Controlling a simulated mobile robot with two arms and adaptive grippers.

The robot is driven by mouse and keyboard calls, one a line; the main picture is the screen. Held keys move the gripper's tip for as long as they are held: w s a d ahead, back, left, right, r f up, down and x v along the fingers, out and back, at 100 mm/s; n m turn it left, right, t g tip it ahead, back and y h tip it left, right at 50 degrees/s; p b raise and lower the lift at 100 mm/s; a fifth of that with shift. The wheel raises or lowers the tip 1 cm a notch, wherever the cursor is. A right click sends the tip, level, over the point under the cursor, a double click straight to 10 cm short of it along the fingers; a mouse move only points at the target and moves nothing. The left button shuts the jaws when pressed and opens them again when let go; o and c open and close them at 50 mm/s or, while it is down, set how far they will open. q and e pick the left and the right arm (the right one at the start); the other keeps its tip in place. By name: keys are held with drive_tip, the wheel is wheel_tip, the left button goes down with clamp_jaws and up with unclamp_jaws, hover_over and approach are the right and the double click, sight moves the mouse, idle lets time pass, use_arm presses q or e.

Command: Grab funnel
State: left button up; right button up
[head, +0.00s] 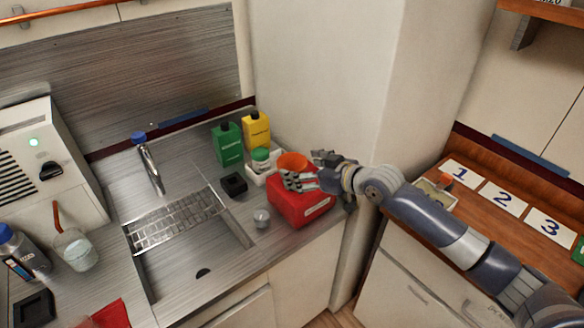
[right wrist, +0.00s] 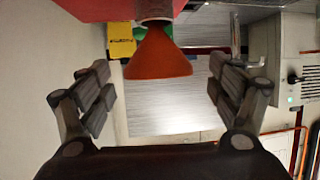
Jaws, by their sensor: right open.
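The orange funnel (head: 292,161) sits, wide mouth up, at the top of the red box (head: 303,205) on the right end of the counter. In the right wrist view, which is upside down, the funnel (right wrist: 158,58) joins a grey collar (right wrist: 153,9) at the red box. My right gripper (head: 310,170) reaches in from the right, right beside the funnel. Its two fingers (right wrist: 161,88) are spread wide on either side of the funnel in the wrist picture, with clear gaps and no visible contact. My left gripper is out of view.
Green bottle (head: 227,145), yellow bottle (head: 256,131) and a white tray with a green-lidded jar (head: 261,158) stand close behind the box. A small grey round object (head: 262,218) and black block (head: 234,185) lie left. The sink (head: 195,265) is further left; a wall is behind.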

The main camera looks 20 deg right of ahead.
sight(285, 162)
drive_tip(key=shift+p+x, duration=0.6)
drive_tip(key=shift+x, duration=1.6)
drive_tip(key=shift+r, duration=0.1)
drive_tip(key=c, duration=1.1)
drive_tip(key=shift+c, duration=0.6)
drive_tip(key=shift+d+r, duration=0.1)
drive_tip(key=shift+r, duration=0.05)
